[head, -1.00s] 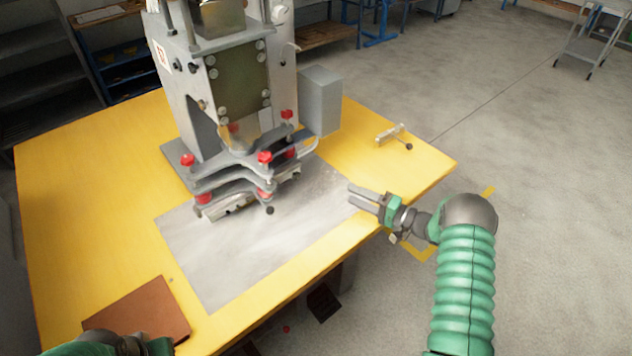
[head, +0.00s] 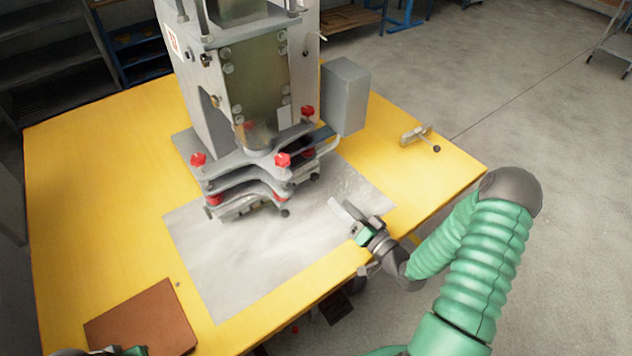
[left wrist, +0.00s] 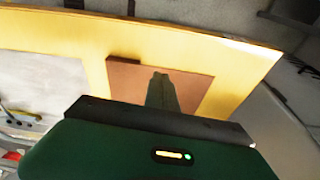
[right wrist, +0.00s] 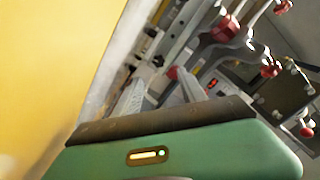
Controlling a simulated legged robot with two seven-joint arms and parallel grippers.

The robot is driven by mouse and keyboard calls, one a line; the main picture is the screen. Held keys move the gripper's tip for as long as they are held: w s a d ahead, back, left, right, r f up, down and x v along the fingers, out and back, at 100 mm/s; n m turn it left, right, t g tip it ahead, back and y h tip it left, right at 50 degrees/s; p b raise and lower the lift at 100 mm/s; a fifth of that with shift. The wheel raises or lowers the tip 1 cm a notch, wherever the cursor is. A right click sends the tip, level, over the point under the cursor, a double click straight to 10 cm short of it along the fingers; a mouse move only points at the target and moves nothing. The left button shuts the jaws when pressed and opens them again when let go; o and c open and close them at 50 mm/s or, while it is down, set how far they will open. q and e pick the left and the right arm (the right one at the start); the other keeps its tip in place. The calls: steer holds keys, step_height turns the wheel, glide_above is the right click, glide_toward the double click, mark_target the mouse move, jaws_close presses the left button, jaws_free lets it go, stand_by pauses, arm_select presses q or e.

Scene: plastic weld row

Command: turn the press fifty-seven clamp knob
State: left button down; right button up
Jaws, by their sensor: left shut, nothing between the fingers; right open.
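The press (head: 257,85) is a grey machine on the yellow table, with red clamp knobs on its stacked grey plates. The front knob is red (head: 282,160), with others at the left (head: 198,159) and right (head: 307,111). The number label (head: 173,42) on its side is too small to read surely. My right gripper (head: 341,207) is open and empty, above the metal sheet, right of and apart from the knobs. In the right wrist view, red knobs (right wrist: 224,28) show beyond its fingers (right wrist: 158,90). My left gripper (left wrist: 161,85) is shut and empty over the brown board.
A pale metal sheet (head: 235,265) lies before the press. A brown board (head: 142,320) lies at the table's front left. A small metal clamp piece (head: 415,135) sits near the right corner. A grey box (head: 345,95) juts from the press's right side. The left tabletop is clear.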

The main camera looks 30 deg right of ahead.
mark_target(316, 179)
steer(key=w, duration=1.1)
steer(key=shift+w+a+f+b, duration=0.1)
steer(key=shift+w+a+b, duration=0.1)
steer(key=shift+a+b, duration=0.15)
steer(key=shift+c, duration=0.4)
steer(key=shift+d, duration=0.1)
jaws_close()
